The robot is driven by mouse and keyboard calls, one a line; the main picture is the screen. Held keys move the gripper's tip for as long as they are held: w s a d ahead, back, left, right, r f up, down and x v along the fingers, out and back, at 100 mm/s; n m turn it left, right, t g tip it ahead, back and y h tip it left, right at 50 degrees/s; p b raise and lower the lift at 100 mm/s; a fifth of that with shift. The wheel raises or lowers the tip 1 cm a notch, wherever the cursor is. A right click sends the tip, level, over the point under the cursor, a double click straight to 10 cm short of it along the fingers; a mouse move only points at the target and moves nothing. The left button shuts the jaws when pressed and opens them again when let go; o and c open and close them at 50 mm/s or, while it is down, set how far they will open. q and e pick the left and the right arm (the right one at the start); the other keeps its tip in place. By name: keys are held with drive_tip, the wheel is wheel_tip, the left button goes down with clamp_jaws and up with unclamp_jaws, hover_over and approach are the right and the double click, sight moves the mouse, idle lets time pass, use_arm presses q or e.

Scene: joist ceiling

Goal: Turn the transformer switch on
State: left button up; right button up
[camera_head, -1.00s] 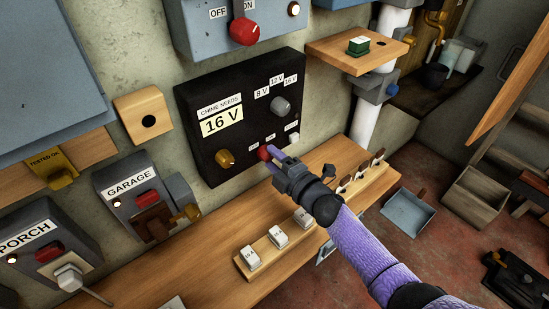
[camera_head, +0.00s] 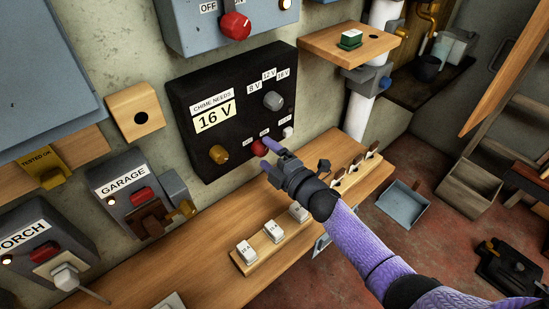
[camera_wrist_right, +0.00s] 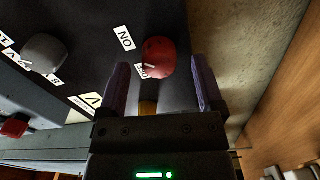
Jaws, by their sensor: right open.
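The transformer is a black box (camera_head: 205,90) on the wall with a "CHIME NEEDS 16 V" label. It carries a grey knob (camera_head: 273,100) by 8 V, 12 V and 16 V tags, a brass knob (camera_head: 219,154) and a white button (camera_head: 288,132). Its red switch (camera_head: 258,147), with small tags beside it, is at the lower edge. My right gripper (camera_head: 270,154) is open just in front of the red switch. In the right wrist view the red switch (camera_wrist_right: 158,57) shows ahead, between the lines of the spread purple fingers (camera_wrist_right: 161,75); contact cannot be told. My left gripper is out of view.
A wooden bench (camera_head: 190,265) runs below, with a block of white switches (camera_head: 274,232). A wooden shelf (camera_head: 350,42) juts out at right. GARAGE (camera_head: 127,195) and PORCH (camera_head: 40,245) boxes are at left. A grey box with a red knob (camera_head: 235,26) is above.

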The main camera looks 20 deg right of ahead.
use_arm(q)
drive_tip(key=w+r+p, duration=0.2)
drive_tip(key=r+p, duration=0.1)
use_arm(e)
drive_tip(key=v, duration=0.9)
drive_tip(key=shift+s, duration=0.25)
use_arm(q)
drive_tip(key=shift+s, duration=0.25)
use_arm(e)
drive_tip(key=shift+d, duration=0.1)
drive_tip(key=s+d+f+m+g+h+p, duration=0.3)
drive_tip(key=s+f+m+g+h+p, duration=0.45)
drive_tip(key=s+f, duration=1.05)
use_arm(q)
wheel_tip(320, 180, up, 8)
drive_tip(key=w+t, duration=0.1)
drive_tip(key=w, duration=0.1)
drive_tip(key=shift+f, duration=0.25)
use_arm(e)
drive_tip(key=s+f+m+g, duration=0.2)
drive_tip(key=s+m+g, duration=0.3)
drive_tip(key=s, duration=0.8)
drive_tip(key=s+f+m+g, duration=0.2)
drive_tip(key=s+m+g, duration=0.3)
drive_tip(key=s, duration=0.8)
drive_tip(key=shift+s+a, duration=0.2)
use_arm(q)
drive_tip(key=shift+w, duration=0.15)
use_arm(e)
drive_tip(key=shift+y, duration=0.25)
